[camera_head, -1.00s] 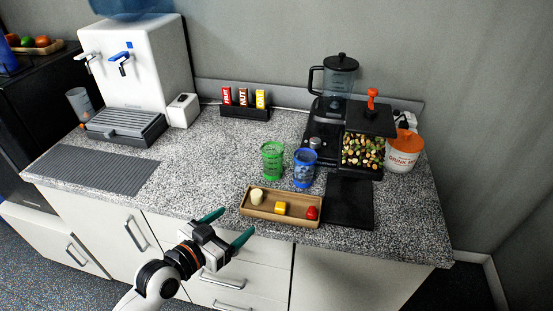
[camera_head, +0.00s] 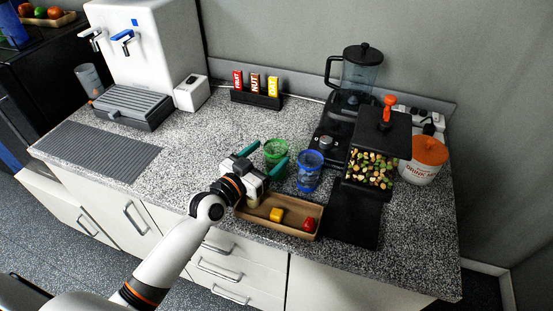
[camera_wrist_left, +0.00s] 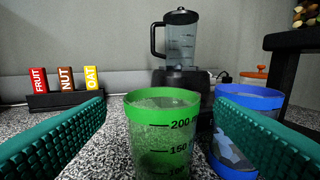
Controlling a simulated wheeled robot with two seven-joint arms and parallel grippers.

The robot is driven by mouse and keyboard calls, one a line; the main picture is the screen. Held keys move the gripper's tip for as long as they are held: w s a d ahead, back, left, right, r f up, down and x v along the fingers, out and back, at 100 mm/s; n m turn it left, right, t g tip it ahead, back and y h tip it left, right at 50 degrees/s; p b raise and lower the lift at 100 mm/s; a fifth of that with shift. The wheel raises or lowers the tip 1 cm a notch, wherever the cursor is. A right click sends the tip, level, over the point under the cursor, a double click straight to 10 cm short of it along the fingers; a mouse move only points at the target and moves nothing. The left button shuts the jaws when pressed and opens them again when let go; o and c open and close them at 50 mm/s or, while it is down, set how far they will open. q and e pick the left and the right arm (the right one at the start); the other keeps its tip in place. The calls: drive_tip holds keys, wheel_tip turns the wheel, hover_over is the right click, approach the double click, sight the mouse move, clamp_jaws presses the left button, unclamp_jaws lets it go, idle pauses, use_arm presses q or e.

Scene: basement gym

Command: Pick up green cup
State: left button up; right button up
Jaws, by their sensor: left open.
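The green cup (camera_head: 276,151) stands upright on the speckled counter, partly hidden by my left gripper in the head view. In the left wrist view the green cup (camera_wrist_left: 162,135) is straight ahead, between the two teal fingers, with measuring marks on its side. My left gripper (camera_head: 262,158) is open and empty of any grip, with its fingers at either side of the cup's near side. The right finger is close to the blue cup (camera_head: 309,170), which also shows in the left wrist view (camera_wrist_left: 245,118). My right gripper is not in view.
A tan tray (camera_head: 283,229) with a yellow and a red piece lies in front, under my left wrist. A blender (camera_head: 360,75), a nut dispenser (camera_head: 374,165) and a black mat (camera_head: 345,215) are to the right. A bar holder (camera_head: 256,98) stands behind. The counter left of the cup is clear.

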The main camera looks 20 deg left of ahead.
sight(282, 144)
use_arm(q)
drive_tip(key=shift+w+d, duration=0.15)
drive_tip(key=shift+w, duration=0.15)
drive_tip(key=p+x, duration=0.1)
drive_tip(key=x, duration=0.3)
drive_tip(key=shift+w+d+f, duration=0.1)
drive_tip(key=shift+w, duration=0.05)
drive_tip(key=shift+w+d+f, duration=0.1)
drive_tip(key=shift+w+d, duration=0.05)
drive_tip(key=shift+w, duration=0.15)
drive_tip(key=shift+s, duration=0.1)
drive_tip(key=shift+c, duration=0.6)
drive_tip(key=c, duration=0.9)
drive_tip(key=shift+c, duration=0.2)
use_arm(e)
drive_tip(key=shift+w+d+r, duration=0.4)
drive_tip(key=shift+w+r, duration=0.2)
drive_tip(key=shift+w, duration=0.15)
